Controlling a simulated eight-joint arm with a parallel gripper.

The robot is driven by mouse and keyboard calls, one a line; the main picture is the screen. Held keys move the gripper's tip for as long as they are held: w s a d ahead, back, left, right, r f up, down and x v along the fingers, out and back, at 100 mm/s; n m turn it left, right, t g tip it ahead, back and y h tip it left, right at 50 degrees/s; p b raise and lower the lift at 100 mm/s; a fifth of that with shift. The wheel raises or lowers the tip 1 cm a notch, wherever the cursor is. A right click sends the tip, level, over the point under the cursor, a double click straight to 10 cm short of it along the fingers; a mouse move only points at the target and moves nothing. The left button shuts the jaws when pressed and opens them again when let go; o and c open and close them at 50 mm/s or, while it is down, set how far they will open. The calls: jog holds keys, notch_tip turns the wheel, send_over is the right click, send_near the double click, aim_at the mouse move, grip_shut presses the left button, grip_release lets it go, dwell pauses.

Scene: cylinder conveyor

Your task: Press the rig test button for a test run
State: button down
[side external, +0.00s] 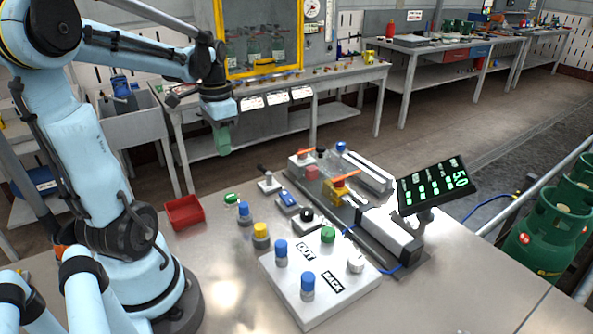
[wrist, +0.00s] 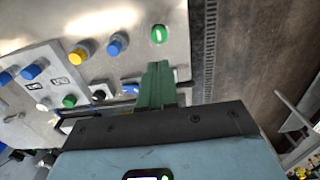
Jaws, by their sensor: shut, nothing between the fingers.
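No button shows a readable rig test label. A low green button (side external: 232,198) lies on the bench at the far left of the controls; it also shows at the top of the wrist view (wrist: 158,34). Another green button (side external: 328,234) sits on the white panel (side external: 305,318) marked OUT and BACK; it shows at left in the wrist view (wrist: 69,101). My gripper (side external: 222,150) is raised above the bench's far side, apart from every control. Its green fingers are shut and empty, and in the wrist view (wrist: 158,65) they point toward the low green button.
Blue (side external: 244,209) and yellow (side external: 261,231) knobs, a blue switch (side external: 288,200) and a black round control (side external: 306,215) stand close together. A red tray (side external: 184,212) lies left. The conveyor rig (side external: 390,235) and a tilted display (side external: 433,188) reading 50 stand right.

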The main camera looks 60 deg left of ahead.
aim_at(230, 195)
notch_tip(230, 195, down, 12)
jog(key=shift+r, duration=0.15)
dwell(0.5)
